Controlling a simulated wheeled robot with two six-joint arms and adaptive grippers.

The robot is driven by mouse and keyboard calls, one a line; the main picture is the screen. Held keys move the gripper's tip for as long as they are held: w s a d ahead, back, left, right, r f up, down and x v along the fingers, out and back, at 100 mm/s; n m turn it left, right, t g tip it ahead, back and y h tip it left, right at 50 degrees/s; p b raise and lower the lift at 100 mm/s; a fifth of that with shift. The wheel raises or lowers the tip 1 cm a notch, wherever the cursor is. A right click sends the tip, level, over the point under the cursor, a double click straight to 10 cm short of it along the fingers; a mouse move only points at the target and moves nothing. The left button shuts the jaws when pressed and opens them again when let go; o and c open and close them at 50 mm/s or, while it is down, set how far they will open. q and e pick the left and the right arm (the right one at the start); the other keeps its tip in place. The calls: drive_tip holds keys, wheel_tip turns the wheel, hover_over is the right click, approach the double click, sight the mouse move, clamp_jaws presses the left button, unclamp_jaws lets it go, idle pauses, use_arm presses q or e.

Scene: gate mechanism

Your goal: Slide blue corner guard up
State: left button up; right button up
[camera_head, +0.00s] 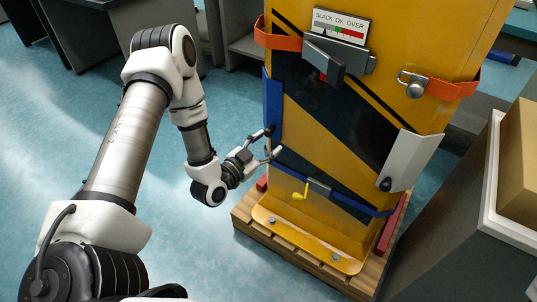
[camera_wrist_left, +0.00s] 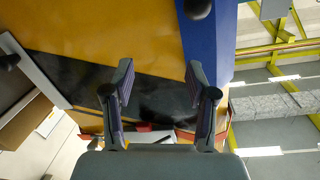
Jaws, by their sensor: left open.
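The blue corner guard (camera_head: 273,108) stands upright along the left edge of a yellow cabinet (camera_head: 310,225) with dark diagonal stripes. In the left wrist view the guard (camera_wrist_left: 212,45) is at the upper right, with a black knob (camera_wrist_left: 197,8) on it at the top edge. My left gripper (camera_head: 273,142) is open and empty at the guard's lower end; whether a finger touches it cannot be told. In the left wrist view the gripper (camera_wrist_left: 160,84) has its fingers spread over the striped face, the right finger near the guard. My right gripper is out of view.
A white corner guard (camera_head: 412,160) sits on the cabinet's right edge. A wooden pallet (camera_head: 250,225) lies beneath. Floor is open at left.

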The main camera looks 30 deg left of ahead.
sight(266, 135)
use_arm(q)
drive_tip(key=a+f+n+y+b, duration=0.2)
drive_tip(key=a+f+b, duration=0.1)
drive_tip(key=a+f, duration=0.2)
drive_tip(key=shift+t, duration=0.4)
drive_tip(key=w, duration=0.2)
drive_tip(key=w+b, duration=0.1)
drive_tip(key=w, duration=0.2)
drive_tip(key=w+r, duration=0.1)
drive_tip(key=w, duration=0.2)
drive_tip(key=shift+w+d+b, duration=0.1)
drive_tip(key=shift+d+b, duration=0.15)
drive_tip(key=shift+b, duration=0.05)
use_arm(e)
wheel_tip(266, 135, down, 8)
use_arm(q)
clamp_jaws()
